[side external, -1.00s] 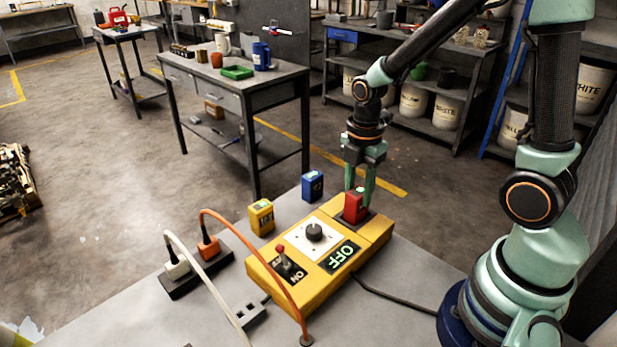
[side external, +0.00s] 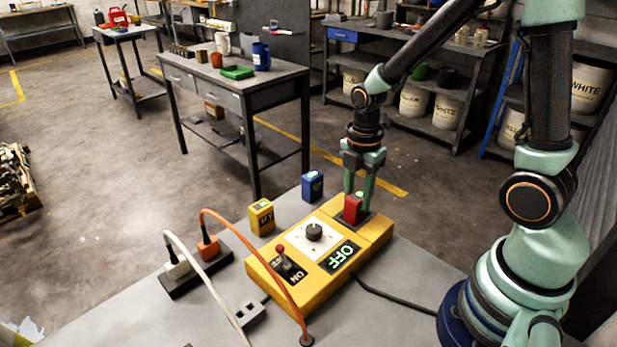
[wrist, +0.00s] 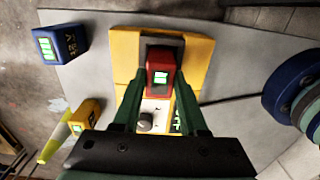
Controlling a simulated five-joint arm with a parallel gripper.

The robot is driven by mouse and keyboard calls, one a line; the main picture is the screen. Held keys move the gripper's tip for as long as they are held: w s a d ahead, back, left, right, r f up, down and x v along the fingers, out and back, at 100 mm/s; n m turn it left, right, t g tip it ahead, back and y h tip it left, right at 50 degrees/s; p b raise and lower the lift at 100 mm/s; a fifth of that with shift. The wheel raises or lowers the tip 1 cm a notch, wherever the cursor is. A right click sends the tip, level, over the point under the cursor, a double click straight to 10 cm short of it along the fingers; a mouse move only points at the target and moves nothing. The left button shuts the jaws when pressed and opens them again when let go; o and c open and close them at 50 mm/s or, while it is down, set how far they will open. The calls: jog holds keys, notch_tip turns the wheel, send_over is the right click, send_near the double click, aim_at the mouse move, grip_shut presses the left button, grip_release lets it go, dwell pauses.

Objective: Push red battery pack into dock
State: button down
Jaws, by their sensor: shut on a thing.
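The red battery pack (side external: 353,210) stands upright at the dark dock (side external: 370,223) in the far end of the yellow box (side external: 300,297). Its lower end appears to be in the dock opening, but how deep it sits cannot be told. My gripper (side external: 359,195) points down and is shut on the pack, one finger on each side. In the wrist view the red pack (wrist: 160,65) shows between my fingers (wrist: 159,88), with the dark dock recess (wrist: 172,42) around it.
A blue pack (side external: 312,186) and a yellow pack (side external: 261,217) stand on the bench beside the box. The box carries a black knob (side external: 314,232) and a red-tipped lever (side external: 281,253). A power strip (side external: 197,273) and orange and white cables lie at left.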

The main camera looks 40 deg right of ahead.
jog(key=shift+f, duration=0.5)
jog(key=shift+c, duration=0.2)
grip_release()
jog(key=shift+r, duration=3.5)
jog(key=s+a+r+m+t, duration=0.1)
jog(key=s+r+m+t, duration=0.1)
jog(key=r+m, duration=0.3)
jog(key=s+a+r+m+t, duration=0.2)
jog(key=r+m, duration=0.4)
jog(key=m, duration=0.7)
jog(key=shift+a+t, duration=0.25)
jog(key=shift+t, duration=0.55)
